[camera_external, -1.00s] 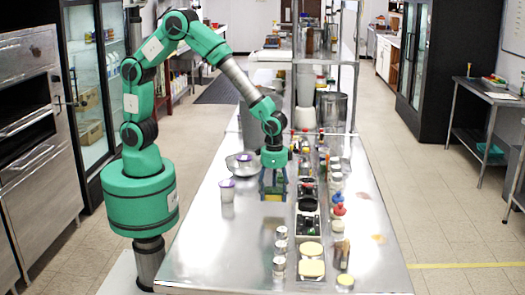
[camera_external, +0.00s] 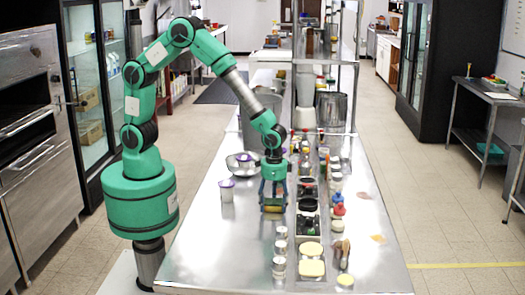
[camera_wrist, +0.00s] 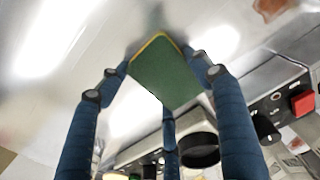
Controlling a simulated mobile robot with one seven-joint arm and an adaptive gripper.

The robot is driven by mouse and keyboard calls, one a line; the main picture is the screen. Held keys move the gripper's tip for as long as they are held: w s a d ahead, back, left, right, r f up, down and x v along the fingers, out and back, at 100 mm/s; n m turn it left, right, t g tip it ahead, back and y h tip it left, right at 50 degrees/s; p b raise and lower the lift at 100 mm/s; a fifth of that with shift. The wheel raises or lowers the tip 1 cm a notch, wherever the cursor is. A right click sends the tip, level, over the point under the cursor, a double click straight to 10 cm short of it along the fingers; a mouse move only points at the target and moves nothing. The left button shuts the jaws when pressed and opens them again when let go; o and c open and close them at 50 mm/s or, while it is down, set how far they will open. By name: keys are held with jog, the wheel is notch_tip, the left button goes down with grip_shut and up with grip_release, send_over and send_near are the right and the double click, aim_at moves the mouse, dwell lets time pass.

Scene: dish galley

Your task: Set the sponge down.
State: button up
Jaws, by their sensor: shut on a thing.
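The sponge (camera_wrist: 165,75) is green with a yellow edge and is held between the blue fingers of my gripper (camera_wrist: 158,82) in the wrist view. In the external view my gripper (camera_external: 273,194) points down over the steel counter (camera_external: 225,250), with a thin yellowish strip of the sponge (camera_external: 272,209) showing at the fingertips. The sponge is very low over the counter; I cannot tell whether it touches. The fingers hide part of it.
A row of dark containers (camera_external: 308,205) stands close on the right of my gripper. A metal bowl (camera_external: 243,165) and a white cup (camera_external: 227,190) stand to the left. Several small shakers (camera_external: 280,248) stand in front. The counter at front left is clear.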

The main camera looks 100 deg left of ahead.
aim_at(274, 203)
jog(key=shift+f, duration=0.1)
jog(key=o, duration=0.7)
notch_tip(274, 203, up, 12)
jog(key=shift+r+p, duration=0.15)
jog(key=shift+p, duration=0.95)
